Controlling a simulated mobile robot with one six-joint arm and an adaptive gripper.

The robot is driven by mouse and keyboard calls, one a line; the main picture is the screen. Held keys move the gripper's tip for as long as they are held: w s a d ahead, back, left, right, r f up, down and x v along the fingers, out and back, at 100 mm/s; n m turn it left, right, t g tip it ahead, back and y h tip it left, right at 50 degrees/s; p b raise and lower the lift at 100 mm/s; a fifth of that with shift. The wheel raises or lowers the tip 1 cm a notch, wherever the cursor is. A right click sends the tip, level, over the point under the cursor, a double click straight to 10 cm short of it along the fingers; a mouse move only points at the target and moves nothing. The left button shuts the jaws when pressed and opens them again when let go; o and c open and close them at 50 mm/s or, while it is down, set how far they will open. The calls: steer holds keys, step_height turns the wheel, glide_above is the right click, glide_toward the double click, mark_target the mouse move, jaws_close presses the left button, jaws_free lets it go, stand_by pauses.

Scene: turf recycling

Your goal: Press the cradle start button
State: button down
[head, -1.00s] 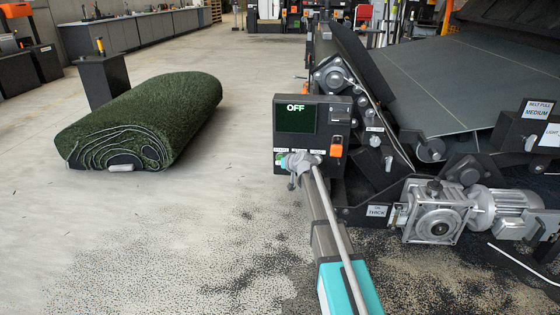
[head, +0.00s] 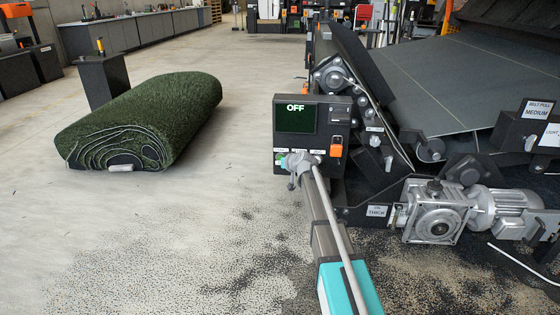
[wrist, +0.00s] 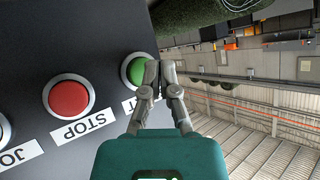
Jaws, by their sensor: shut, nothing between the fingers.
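The control panel (head: 283,120) stands at the front of the machine, and its screen (head: 296,119) reads OFF. In the wrist view the green button (wrist: 133,71) has a silver ring and a label partly hidden by my gripper, with only its last letters showing. My gripper (wrist: 159,66) is shut and empty. Its fingertips overlap the right edge of the green button in that view; I cannot tell whether they touch it. In the head view my gripper (head: 296,161) is at the panel's lower edge and hides part of the button row.
A red button (wrist: 68,97) labelled STOP sits beside the green one, with a JOG label (wrist: 18,155) further left. An orange switch (head: 336,150) is on the panel's right. A turf roll (head: 150,115) lies on the floor at left. Motor and gearbox (head: 437,215) are at right.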

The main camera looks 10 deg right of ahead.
steer(key=shift+w, duration=0.15)
steer(key=shift+w+d, duration=0.15)
steer(key=shift+w, duration=0.1)
steer(key=shift+w+d, duration=0.1)
steer(key=shift+w, duration=0.25)
stand_by(1.2)
steer(key=shift+s, duration=0.15)
steer(key=shift+s+a, duration=0.25)
steer(key=shift+s, duration=0.35)
steer(key=shift+s, duration=0.1)
steer(key=shift+s+a, duration=0.25)
steer(key=shift+s, duration=0.7)
steer(key=shift+s+a, duration=0.3)
steer(key=shift+s, duration=0.65)
steer(key=shift+s+a, duration=0.25)
steer(key=shift+s, duration=0.7)
steer(key=shift+s, duration=0.1)
